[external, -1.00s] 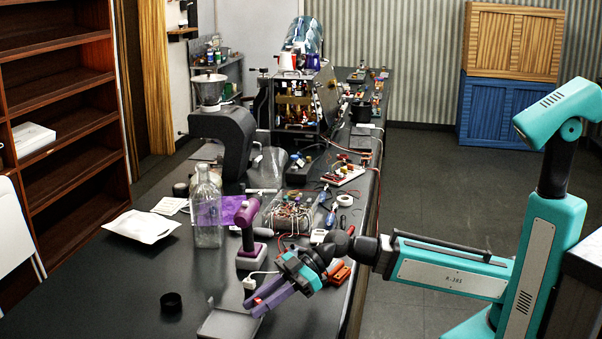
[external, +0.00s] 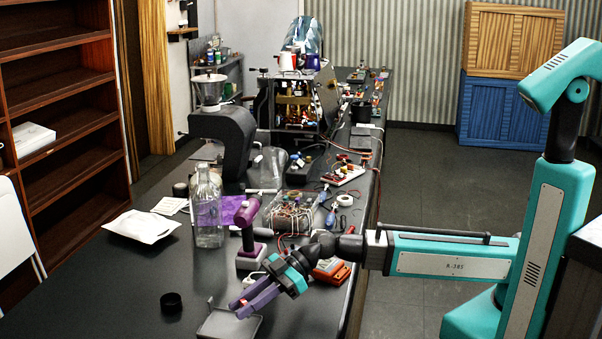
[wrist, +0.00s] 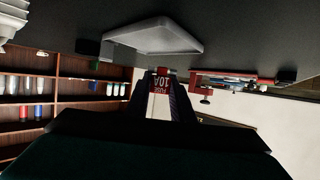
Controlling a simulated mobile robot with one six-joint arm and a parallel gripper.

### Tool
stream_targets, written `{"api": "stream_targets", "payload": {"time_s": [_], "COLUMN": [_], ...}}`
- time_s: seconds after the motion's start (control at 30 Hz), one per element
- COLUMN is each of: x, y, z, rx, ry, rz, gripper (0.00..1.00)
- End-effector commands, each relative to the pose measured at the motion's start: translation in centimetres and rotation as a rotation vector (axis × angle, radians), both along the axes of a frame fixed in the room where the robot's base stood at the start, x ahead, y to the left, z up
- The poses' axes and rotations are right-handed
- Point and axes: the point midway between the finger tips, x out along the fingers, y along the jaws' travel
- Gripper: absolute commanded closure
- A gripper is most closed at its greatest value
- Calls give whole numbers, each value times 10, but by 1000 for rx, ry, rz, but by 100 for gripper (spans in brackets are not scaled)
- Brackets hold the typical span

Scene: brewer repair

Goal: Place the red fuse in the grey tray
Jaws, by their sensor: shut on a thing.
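My gripper (external: 240,309) is over the near part of the black workbench, by the grey tray (external: 214,325). In the external view only a small red spot of the fuse shows between the fingertips. The grey tray (wrist: 155,42) lies just beyond the fingertips in the wrist view. In the external view it is at the bottom edge, partly behind the fingers. The fuse appears apart from the tray.
A purple-handled tool on a stand (external: 249,235) is just behind my gripper. An orange device (external: 335,271) lies by the bench's right edge. The bench's near left is clear.

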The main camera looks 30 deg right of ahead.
Motion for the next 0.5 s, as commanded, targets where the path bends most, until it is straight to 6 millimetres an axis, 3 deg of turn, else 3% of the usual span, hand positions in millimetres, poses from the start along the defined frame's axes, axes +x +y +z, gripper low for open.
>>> {"api": "stream_targets", "payload": {"time_s": [0.23,0.5], "x": [15,20], "y": [26,35], "z": [-1,-4], "rx": [1,0], "ry": [1,1], "rz": [0,0], "gripper": [100,100]}}
